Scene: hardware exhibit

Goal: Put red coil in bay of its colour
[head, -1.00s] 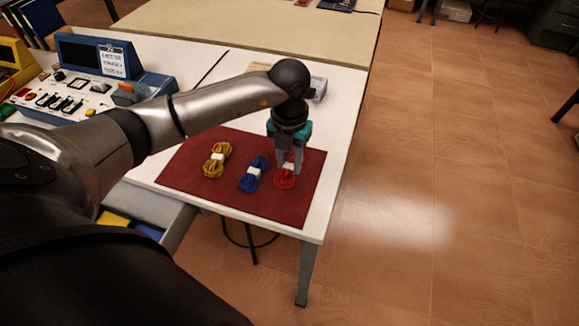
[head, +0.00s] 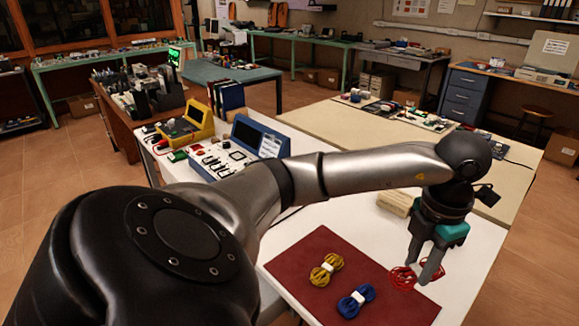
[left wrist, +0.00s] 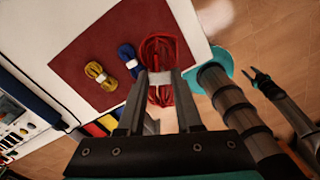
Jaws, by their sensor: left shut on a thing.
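The red coil (head: 402,278) has a pale band and is held between the fingers of my left gripper (head: 420,268), just over the far right of the dark red mat (head: 300,258). In the left wrist view the red coil (left wrist: 158,50) lies between the two shut-in fingers (left wrist: 155,85). Coloured bays show low in that view, partly hidden by the gripper: a yellow one (left wrist: 93,130) and a red one (left wrist: 107,122). My right gripper (left wrist: 257,76) shows small at the right of the wrist view, its fingers apart and empty.
A yellow coil (head: 326,269) and a blue coil (head: 356,300) lie on the mat. A blue control console (head: 258,138) stands on the white table behind my left arm. A pale block (head: 395,203) lies behind the gripper. Open floor lies beyond the table's right edge.

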